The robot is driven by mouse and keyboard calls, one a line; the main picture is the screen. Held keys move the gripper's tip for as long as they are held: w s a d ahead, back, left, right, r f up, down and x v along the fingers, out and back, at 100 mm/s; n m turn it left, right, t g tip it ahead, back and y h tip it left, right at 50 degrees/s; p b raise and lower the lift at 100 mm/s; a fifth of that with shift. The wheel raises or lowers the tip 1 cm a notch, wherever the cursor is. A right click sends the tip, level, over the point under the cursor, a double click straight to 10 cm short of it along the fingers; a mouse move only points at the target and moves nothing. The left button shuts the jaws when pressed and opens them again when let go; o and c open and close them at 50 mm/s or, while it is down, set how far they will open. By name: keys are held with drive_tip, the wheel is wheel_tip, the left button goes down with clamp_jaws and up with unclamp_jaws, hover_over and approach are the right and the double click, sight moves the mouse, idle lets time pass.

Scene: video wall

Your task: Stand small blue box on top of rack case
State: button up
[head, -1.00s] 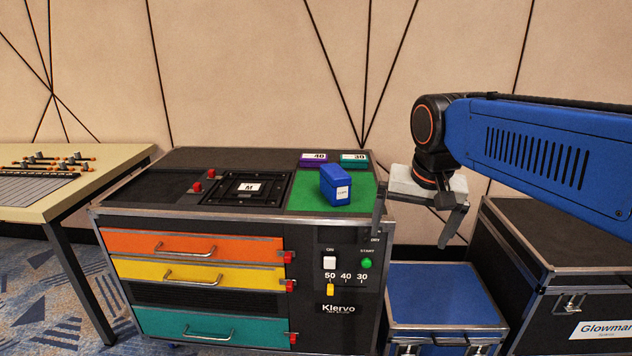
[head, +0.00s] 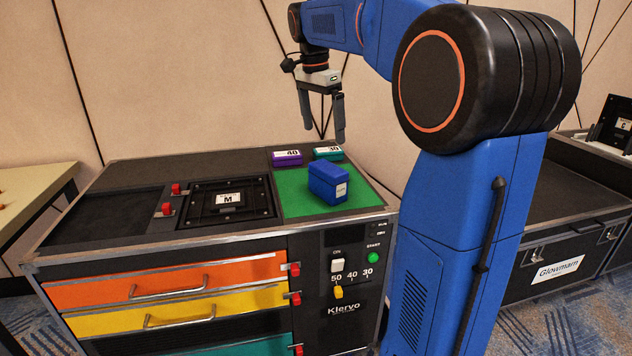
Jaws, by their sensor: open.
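The small blue box (head: 327,184) stands on the green mat (head: 293,196) on top of the black rack case (head: 150,164), at its right side. It has a white label on its right face. My gripper (head: 322,136) hangs above and behind the blue box, pointing down. Its two dark fingers are apart with nothing between them. The gripper does not touch the box.
A purple box (head: 287,159) and a teal box (head: 328,154) lie behind the green mat. A square panel marked M (head: 228,203) and red latches (head: 167,209) are to the left. A Glowmarn case (head: 560,262) stands at the right, beyond my arm.

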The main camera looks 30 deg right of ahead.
sight(330, 179)
drive_tip(key=d+f, duration=0.1)
drive_tip(key=f, duration=1)
drive_tip(key=d+f, duration=0.1)
drive_tip(key=f, duration=0.5)
drive_tip(key=shift+d, duration=0.3)
drive_tip(key=shift+r, duration=0.1)
drive_tip(key=c, duration=1.1)
